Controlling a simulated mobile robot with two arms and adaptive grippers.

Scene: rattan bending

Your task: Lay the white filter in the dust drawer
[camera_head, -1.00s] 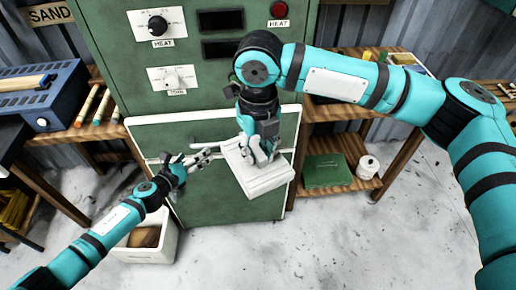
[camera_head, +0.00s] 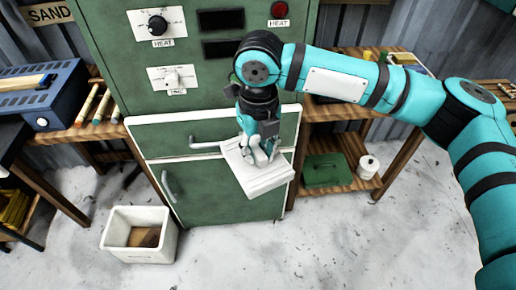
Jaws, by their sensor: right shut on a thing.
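The white filter (camera_head: 262,180) is a pale, flat, ridged block. My right gripper (camera_head: 258,155) is shut on its upper side and holds it tilted in front of the green cabinet. A green drawer front (camera_head: 165,137) with a white edge and a horizontal handle (camera_head: 207,144) lies behind it; it looks shut, and the filter and gripper hide its right part. I cannot tell for sure whether this is the dust drawer. My left gripper is out of view.
Below the drawer is a green door (camera_head: 215,195) with an upright handle. A white bin (camera_head: 115,237) with brown contents stands on the floor at left. A shelf at right holds a green box (camera_head: 327,171) and a white roll (camera_head: 367,167). The front floor is clear.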

